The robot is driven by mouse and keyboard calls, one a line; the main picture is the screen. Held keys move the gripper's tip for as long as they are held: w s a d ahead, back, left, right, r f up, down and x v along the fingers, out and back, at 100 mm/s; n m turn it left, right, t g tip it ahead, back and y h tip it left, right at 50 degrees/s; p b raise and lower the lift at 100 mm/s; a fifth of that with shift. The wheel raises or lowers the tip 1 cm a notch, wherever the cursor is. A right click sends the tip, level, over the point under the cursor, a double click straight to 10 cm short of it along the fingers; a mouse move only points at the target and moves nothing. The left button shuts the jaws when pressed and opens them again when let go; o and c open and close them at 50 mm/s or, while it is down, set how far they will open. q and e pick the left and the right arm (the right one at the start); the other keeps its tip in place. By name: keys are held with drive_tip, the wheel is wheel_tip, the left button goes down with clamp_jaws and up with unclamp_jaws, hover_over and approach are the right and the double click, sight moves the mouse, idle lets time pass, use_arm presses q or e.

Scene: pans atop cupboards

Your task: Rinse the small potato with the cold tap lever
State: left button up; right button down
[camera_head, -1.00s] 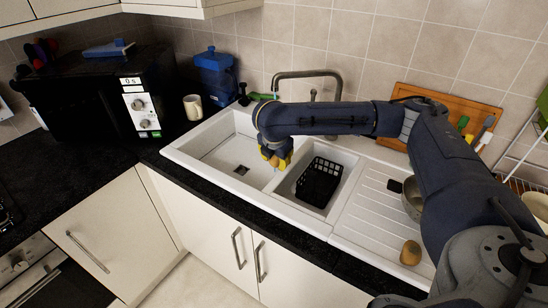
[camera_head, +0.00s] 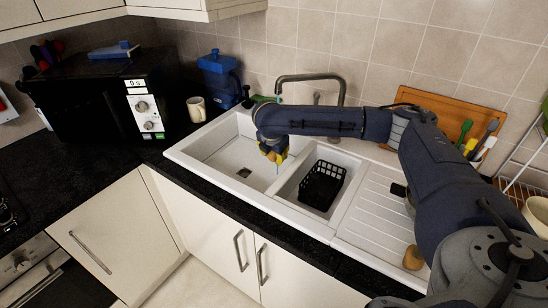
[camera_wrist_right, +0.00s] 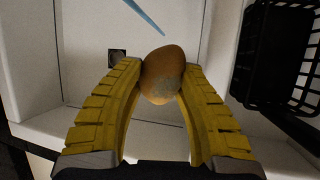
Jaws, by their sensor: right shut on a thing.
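My right gripper (camera_head: 273,152) is over the sink (camera_head: 210,147), near the divider between its two basins. In the right wrist view, its yellow fingers (camera_wrist_right: 160,85) are shut on a small brown potato (camera_wrist_right: 162,72) with a greyish patch. A thin blue streak (camera_wrist_right: 147,17), perhaps water, ends just above the potato and appears apart from it. The grey tap (camera_head: 310,78) arches behind my right forearm, which hides part of the tap's base. I cannot make out the cold lever clearly. My left gripper is out of view.
A black basket (camera_head: 323,186) stands in the right basin. Another larger potato (camera_head: 413,258) lies on the ribbed drainboard (camera_head: 365,210). A mug (camera_head: 196,109) and a blue water jug (camera_head: 219,75) stand behind the sink's left end. The left basin has free room.

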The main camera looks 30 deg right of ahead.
sight(274, 157)
drive_tip(key=w+d+f, duration=0.1)
drive_tip(key=w+d, duration=0.3)
drive_tip(key=w, duration=0.3)
drive_tip(key=shift+d+f, duration=0.2)
drive_tip(key=shift+f, duration=0.1)
drive_tip(key=shift+w, duration=0.1)
idle(0.4)
idle(0.4)
drive_tip(key=shift+s+a, duration=0.7)
drive_tip(key=shift+s, duration=0.45)
drive_tip(key=shift+s+a, duration=0.7)
drive_tip(key=shift+s, duration=0.4)
drive_tip(key=shift+s+a, duration=0.7)
drive_tip(key=shift+s, duration=0.45)
drive_tip(key=shift+s+a+r, duration=0.45)
drive_tip(key=shift+s+r, duration=0.2)
drive_tip(key=shift+s, duration=0.05)
drive_tip(key=shift+s+a+r, duration=0.4)
drive_tip(key=shift+s+r, duration=0.3)
drive_tip(key=shift+s, duration=0.05)
drive_tip(key=shift+s+a+r, duration=0.45)
drive_tip(key=shift+s+r, duration=0.2)
drive_tip(key=shift+s, duration=0.05)
